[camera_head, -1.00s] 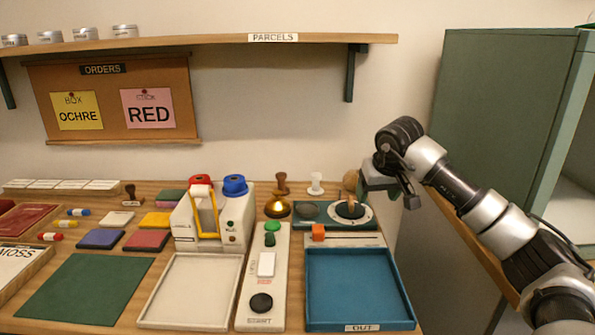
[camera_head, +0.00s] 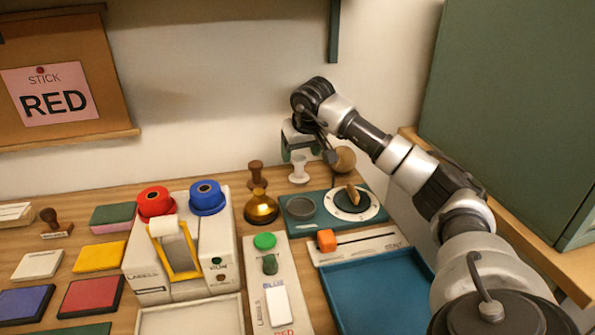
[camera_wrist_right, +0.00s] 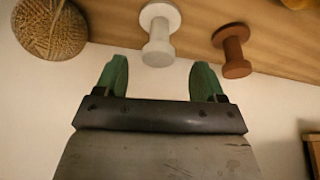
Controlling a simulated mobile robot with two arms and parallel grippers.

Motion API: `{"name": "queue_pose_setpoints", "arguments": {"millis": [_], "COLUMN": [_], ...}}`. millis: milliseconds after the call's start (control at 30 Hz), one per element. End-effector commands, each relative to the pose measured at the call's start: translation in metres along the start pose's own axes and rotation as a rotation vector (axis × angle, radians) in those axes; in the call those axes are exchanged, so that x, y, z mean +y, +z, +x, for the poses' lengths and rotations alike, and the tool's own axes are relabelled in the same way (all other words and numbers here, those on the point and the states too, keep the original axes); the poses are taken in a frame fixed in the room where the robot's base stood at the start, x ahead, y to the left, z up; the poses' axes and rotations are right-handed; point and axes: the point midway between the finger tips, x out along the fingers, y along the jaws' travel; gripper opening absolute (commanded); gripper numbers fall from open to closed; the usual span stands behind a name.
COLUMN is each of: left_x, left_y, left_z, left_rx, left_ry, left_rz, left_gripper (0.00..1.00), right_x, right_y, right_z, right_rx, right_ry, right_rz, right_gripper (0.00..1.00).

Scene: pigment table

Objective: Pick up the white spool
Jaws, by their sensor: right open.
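The white spool (camera_head: 299,171) stands upright at the back of the table, near the wall. It also shows in the right wrist view (camera_wrist_right: 158,36), between the lines of the two green fingers and a little beyond their tips. My right gripper (camera_head: 303,153) is open and empty, above and close to the spool in the head view. In the right wrist view the gripper (camera_wrist_right: 160,70) has its fingers wide apart, and I see no contact with the spool. My left gripper is not in view.
A brown spool-like piece (camera_wrist_right: 232,50) stands on one side of the white spool and a twine ball (camera_wrist_right: 48,28) on the other. A brass-coloured weight (camera_head: 261,208) and a teal plate with a dial (camera_head: 326,207) are in front. The wall is close behind.

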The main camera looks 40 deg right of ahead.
Motion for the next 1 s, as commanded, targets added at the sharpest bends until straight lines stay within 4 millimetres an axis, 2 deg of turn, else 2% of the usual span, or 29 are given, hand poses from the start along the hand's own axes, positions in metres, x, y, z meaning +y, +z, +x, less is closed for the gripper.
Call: {"name": "queue_pose_setpoints", "arguments": {"millis": [167, 433, 567, 767, 1000], "left_x": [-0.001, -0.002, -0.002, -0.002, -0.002], "left_y": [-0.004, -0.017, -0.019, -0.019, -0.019], "left_z": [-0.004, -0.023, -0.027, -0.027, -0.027], "left_rx": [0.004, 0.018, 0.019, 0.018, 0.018], "left_ry": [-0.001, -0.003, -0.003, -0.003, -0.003], "left_rz": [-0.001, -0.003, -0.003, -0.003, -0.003], "left_gripper": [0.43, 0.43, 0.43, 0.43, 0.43], "right_x": [0.000, 0.003, 0.003, 0.003, 0.003], "right_y": [0.001, 0.004, 0.004, 0.004, 0.004], "right_z": [0.014, 0.053, 0.060, 0.060, 0.059], "right_rx": [-0.001, -0.001, 0.000, 0.001, 0.001], "right_ry": [-0.002, -0.002, -0.002, -0.002, -0.002], "right_rz": [-0.001, 0.000, 0.000, -0.001, -0.001], "right_gripper": [0.70, 0.70, 0.70, 0.70, 0.35]}}
